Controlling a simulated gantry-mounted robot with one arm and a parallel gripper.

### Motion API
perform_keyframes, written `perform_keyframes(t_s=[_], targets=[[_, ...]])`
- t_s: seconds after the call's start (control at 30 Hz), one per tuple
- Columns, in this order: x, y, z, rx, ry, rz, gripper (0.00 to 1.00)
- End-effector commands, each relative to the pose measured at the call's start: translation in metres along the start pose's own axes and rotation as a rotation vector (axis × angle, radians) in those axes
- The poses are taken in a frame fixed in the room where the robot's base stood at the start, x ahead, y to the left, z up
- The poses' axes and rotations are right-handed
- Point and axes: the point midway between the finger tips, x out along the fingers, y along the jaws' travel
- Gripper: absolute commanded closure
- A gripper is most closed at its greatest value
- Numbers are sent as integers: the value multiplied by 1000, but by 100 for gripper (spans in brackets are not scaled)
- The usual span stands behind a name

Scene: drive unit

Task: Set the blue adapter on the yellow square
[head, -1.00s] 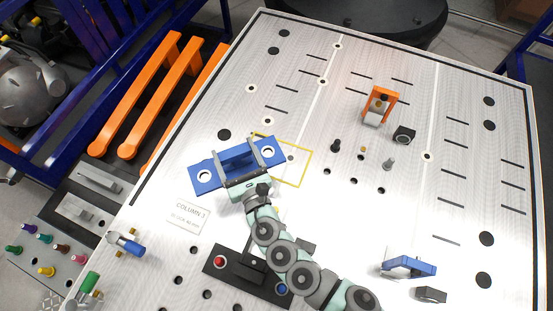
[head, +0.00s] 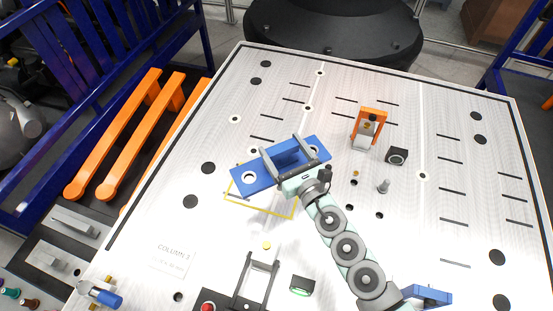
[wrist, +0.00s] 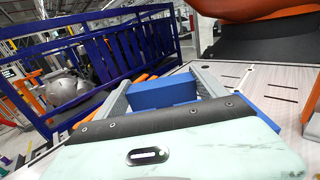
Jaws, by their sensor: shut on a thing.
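The blue adapter (head: 251,178) is a flat plate with a round hole near each end and a raised block in the middle. My gripper (head: 284,156) is shut on that block; the wrist view shows the blue block (wrist: 163,94) between the two grey fingers. The yellow square (head: 262,210) is a thin outline on the light plate. The adapter covers its far part in the head view and reaches beyond it to the upper right. Its near edge and left corner show. I cannot tell whether the adapter touches the plate or hangs above it.
An orange bracket (head: 370,128), a black block (head: 397,156) and a small grey peg (head: 383,186) stand to the right. A black-and-grey fixture (head: 256,282) is in front. Orange handles (head: 118,135) lie left of the plate. The far plate surface is clear.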

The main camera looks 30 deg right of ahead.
Motion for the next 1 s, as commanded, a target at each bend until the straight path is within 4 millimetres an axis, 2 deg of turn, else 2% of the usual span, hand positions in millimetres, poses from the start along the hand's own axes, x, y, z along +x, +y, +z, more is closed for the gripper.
perform_keyframes(t_s=[0.03,0.27,0.43,0.47,0.63,1.0], targets=[[1,0,-18,-1,-2,0,91],[1,0,-58,-1,-2,0,91],[1,0,-95,1,-3,-2,91],[1,-1,-91,4,-4,-4,91],[1,0,-113,4,-2,-2,91],[1,0,-137,2,-3,-1,91]])
